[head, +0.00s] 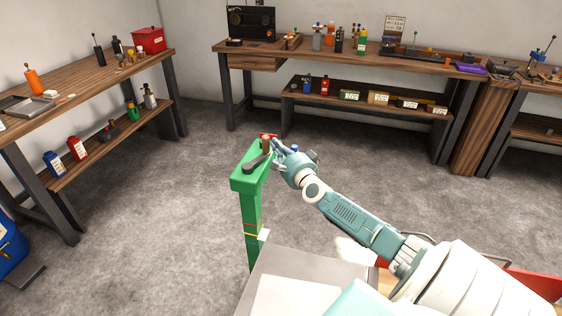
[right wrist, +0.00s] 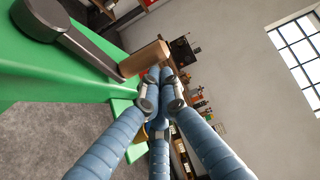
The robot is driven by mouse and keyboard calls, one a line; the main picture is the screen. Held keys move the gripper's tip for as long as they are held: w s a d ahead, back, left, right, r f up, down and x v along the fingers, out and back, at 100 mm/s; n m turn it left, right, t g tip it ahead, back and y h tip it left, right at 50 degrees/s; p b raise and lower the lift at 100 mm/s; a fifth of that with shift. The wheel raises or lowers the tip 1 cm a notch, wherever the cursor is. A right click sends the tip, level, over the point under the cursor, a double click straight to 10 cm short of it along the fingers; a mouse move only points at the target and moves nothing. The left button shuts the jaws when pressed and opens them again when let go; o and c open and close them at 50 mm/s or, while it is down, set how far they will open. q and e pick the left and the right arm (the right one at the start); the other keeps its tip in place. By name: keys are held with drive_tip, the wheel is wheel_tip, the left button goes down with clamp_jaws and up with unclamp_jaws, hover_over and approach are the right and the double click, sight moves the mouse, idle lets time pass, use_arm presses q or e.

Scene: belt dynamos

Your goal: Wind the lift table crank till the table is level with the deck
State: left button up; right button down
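The crank (head: 256,161) has a dark arm and an upright tan handle (head: 266,143) on top of a green post (head: 250,185). The right wrist view shows the dark crank arm (right wrist: 75,40) and tan handle (right wrist: 145,60) close up. My right gripper (head: 274,145) is beside the handle. Its blue fingertips (right wrist: 158,76) are drawn together right by the handle, with nothing visible between them; I cannot tell if they touch it. A grey flat plate (head: 285,272) next to the post may be the lift table, partly hidden by my arm. My left gripper is not in view.
A wooden workbench (head: 90,72) with bottles and a red box (head: 148,40) stands at the left. Another bench (head: 350,62) with a lower shelf runs along the back wall. A red edge (head: 535,283) shows at the right behind my arm. The grey floor around the post is clear.

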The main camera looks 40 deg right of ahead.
drive_tip(key=shift+w+b, duration=0.35)
drive_tip(key=shift+w, duration=0.9)
